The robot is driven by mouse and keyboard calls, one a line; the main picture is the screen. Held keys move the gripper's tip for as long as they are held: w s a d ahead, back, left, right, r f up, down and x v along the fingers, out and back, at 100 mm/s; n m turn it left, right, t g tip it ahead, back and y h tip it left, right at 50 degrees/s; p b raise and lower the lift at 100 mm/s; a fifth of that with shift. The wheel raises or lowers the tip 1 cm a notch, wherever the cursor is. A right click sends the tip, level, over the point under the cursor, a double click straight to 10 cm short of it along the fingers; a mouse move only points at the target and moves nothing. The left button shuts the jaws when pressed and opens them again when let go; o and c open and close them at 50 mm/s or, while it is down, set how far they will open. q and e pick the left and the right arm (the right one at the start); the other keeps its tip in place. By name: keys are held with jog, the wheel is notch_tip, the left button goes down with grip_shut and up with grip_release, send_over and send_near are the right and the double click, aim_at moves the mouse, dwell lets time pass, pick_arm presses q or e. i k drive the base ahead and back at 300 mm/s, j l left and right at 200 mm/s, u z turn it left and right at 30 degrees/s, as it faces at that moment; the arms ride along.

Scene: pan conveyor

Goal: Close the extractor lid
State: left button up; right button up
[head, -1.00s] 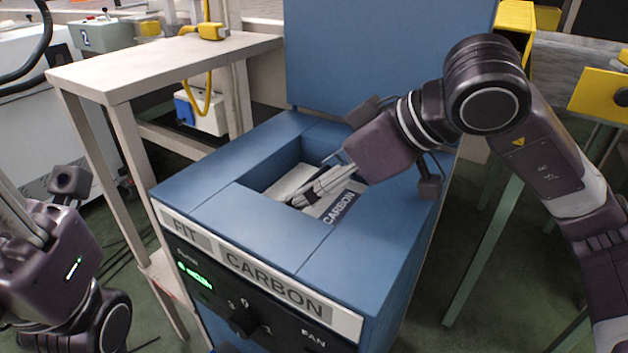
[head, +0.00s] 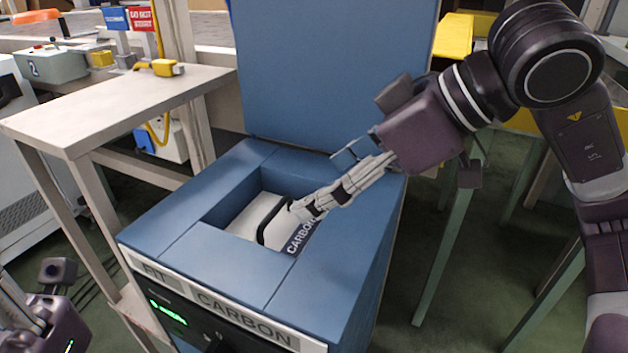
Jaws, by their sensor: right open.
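The extractor (head: 205,268) is a blue box with a "FIT CARBON" label on its front and a square opening in its top. Its blue lid (head: 335,70) stands upright at the back edge. A white carbon filter (head: 247,222) with a black handle and a "CARBON" label sits inside the opening. My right gripper (head: 300,208) reaches in from the right, open, with its fingertips over the opening's right part, close to the handle. Whether they touch it I cannot tell. My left gripper (head: 35,315) is at the lower left edge, away from the extractor, its fingertips not clearly visible.
A pale table (head: 130,95) with a yellow device (head: 160,68) stands left of the extractor. Green table legs (head: 445,240) and yellow parts stand at the right behind my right arm.

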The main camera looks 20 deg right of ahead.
aim_at(311, 73)
jog(key=k, duration=1.5)
